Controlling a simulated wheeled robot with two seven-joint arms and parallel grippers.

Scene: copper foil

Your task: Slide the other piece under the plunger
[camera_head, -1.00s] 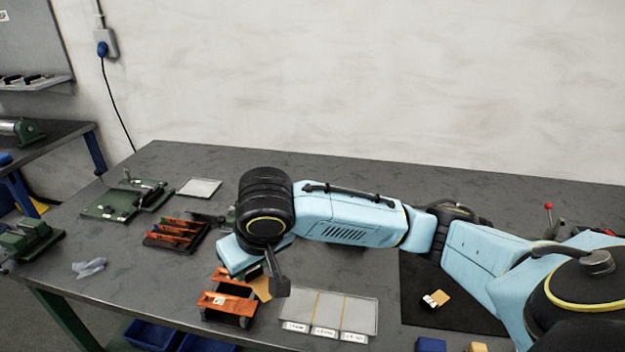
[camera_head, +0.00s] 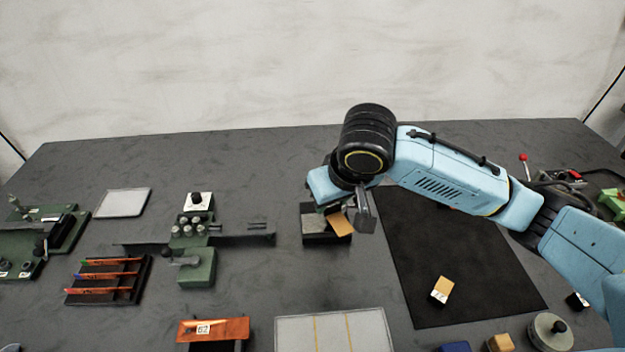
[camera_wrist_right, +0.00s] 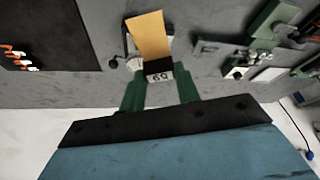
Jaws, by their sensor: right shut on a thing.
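My right gripper (camera_wrist_right: 160,85) is shut on a copper-yellow foil piece (camera_wrist_right: 150,35) with a white number label at its gripped end. In the head view the foil piece (camera_head: 341,224) tilts down from the jaws, over or beside a small dark block with a grey top (camera_head: 314,222). I cannot tell whether they touch. Part of the block is hidden by the gripper and foil. I cannot make out a plunger for certain. A second foil piece with a dark, white-marked end (camera_head: 442,290) lies on the black mat (camera_head: 420,255). My left gripper is not in view.
A green instrument (camera_head: 196,268) with a long dark bar stands left of the block. A slotted rack with orange strips (camera_head: 108,280) is further left. A copper-topped stand (camera_head: 213,328) and a grey divided tray (camera_head: 362,330) are in front. More orange pieces (camera_wrist_right: 18,52) lie on the mat.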

